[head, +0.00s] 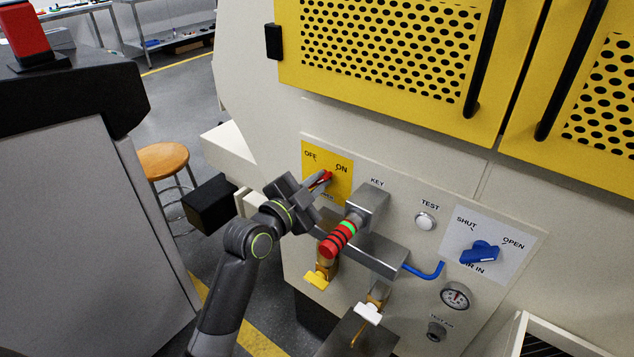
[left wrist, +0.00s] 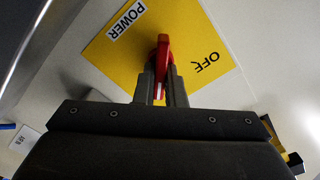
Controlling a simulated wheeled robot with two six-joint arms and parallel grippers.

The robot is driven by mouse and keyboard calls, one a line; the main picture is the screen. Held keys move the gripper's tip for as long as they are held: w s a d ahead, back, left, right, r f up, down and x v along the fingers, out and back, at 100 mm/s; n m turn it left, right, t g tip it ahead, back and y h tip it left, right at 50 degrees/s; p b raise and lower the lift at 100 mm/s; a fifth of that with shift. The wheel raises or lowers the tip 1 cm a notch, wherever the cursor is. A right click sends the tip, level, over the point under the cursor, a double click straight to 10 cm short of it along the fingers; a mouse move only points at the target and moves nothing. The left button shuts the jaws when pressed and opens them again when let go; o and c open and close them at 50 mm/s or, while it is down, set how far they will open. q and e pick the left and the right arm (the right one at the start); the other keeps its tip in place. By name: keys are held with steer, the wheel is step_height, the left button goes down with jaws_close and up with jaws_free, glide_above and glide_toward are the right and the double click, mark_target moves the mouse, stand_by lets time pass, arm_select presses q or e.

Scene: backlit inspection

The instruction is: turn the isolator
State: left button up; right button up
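The isolator is a red rotary handle (head: 323,180) on a yellow plate (head: 345,183) marked OFF at upper left and ON at upper right. Its white-marked end points toward ON. My left gripper (head: 316,186) reaches it from the lower left. In the left wrist view, the red handle (left wrist: 163,62) stands between the two dark fingers (left wrist: 163,88), which sit close against both its sides. The yellow plate (left wrist: 120,55) shows POWER and OFF there; the ON label is hidden behind my gripper. My right gripper is not in view.
Right of the isolator, a metal key block (head: 368,200) and a red, black and green-banded cylinder (head: 338,240) stick out. A blue valve handle (head: 480,253) and a gauge (head: 455,295) sit further right. A stool (head: 163,160) stands at left.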

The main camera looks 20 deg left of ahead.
arm_select(q)
jaws_close()
